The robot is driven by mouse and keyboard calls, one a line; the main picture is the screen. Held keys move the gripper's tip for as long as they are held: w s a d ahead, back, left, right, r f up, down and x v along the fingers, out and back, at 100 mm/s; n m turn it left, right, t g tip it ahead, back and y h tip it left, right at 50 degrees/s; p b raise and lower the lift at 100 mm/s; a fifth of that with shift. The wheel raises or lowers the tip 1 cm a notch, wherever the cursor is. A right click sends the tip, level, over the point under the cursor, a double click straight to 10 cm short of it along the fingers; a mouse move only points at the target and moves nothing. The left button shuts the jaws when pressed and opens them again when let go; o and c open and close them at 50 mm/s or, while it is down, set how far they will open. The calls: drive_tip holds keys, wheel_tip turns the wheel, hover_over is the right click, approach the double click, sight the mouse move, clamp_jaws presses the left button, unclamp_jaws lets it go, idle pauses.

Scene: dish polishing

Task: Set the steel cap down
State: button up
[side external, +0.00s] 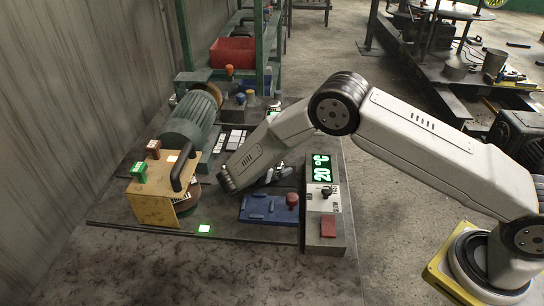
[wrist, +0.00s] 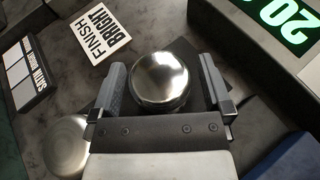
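The steel cap (wrist: 160,82) is a shiny round dome in the middle of the wrist view. It appears to rest on a dark square pad (wrist: 207,58). My gripper (wrist: 162,72) is around it, with one grey finger on each side. Narrow gaps show between the fingers and the cap, so the gripper looks open. A second, duller metal dome (wrist: 66,145) lies at the lower left, partly hidden by my gripper. In the side view my arm covers most of the gripper and the cap.
A "BRIGHT FINISH" card (wrist: 95,38) and a labelled swatch block (wrist: 25,75) lie to the left. A box with a green 20 °C display (side external: 321,168) and a blue tray (side external: 270,208) stand close by. A motor (side external: 190,118) and a wooden guard (side external: 152,205) are at the left.

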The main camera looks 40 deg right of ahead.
drive_tip(key=shift+r, duration=0.2)
drive_tip(key=v, duration=1.2)
idle(0.6)
drive_tip(key=shift+s+d, duration=0.15)
drive_tip(key=shift+d, duration=0.25)
drive_tip(key=s+d+m+y, duration=0.1)
drive_tip(key=d+r+m+g+y, duration=0.1)
drive_tip(key=s+d+m+g+y, duration=0.1)
drive_tip(key=d, duration=0.1)
drive_tip(key=shift+s+d+r, duration=0.15)
drive_tip(key=shift+s+r, duration=0.05)
drive_tip(key=shift+s, duration=0.15)
drive_tip(key=s+d+r+m+y, duration=0.1)
drive_tip(key=s+d+m+y, duration=0.2)
drive_tip(key=s+m, duration=0.2)
drive_tip(key=s+d+r+m+t+y, duration=0.1)
drive_tip(key=s+d+r+m+y, duration=0.1)
drive_tip(key=s+m, duration=0.4)
drive_tip(key=s+d+r+m+t+y, duration=0.1)
drive_tip(key=s+d+m+y, duration=0.3)
drive_tip(key=s, duration=0.4)
drive_tip(key=shift+r+m+y, duration=0.6)
drive_tip(key=shift+m, duration=0.5)
